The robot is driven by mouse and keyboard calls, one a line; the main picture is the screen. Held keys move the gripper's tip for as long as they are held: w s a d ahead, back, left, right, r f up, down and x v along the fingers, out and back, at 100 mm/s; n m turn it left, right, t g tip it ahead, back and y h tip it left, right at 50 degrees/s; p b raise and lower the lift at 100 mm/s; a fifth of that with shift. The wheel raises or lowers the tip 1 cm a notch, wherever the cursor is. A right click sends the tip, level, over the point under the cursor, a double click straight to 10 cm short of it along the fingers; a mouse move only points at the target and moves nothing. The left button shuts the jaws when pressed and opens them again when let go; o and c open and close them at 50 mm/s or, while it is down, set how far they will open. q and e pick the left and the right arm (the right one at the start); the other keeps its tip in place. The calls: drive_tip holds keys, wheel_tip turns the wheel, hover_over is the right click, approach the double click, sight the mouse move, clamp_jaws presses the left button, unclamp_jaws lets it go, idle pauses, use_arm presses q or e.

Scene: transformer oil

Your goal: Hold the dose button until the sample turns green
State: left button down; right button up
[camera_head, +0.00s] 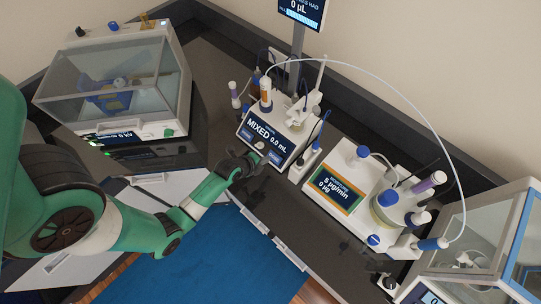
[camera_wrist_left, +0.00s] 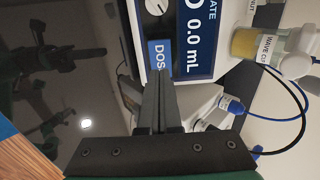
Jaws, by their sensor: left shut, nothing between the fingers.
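The white dosing unit (camera_head: 283,124) has a dark blue screen (camera_head: 266,141) reading "MIXED 0.0 mL". In the left wrist view its blue dose button (camera_wrist_left: 158,56) shows, lettered "DOS", partly covered by my fingers. My left gripper (camera_head: 254,160) is shut and empty at the unit's front lower edge. In the left wrist view the gripper (camera_wrist_left: 157,76) points at the button with its tips close below it; I cannot tell whether they touch. The sample looks yellow in a labelled cup (camera_wrist_left: 258,44) beside the unit. My right gripper is out of view.
A titrator with an orange-framed screen (camera_head: 341,192) stands to the right. A clear-lidded box (camera_head: 112,90) stands at the left and a glass cabinet (camera_head: 481,250) at the right. A thin tube arches over the dark bench. Bare bench lies in front of the units.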

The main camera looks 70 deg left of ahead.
sight(274, 158)
use_arm(q)
drive_tip(key=shift+b+x, duration=0.4)
drive_tip(key=shift+x, duration=2)
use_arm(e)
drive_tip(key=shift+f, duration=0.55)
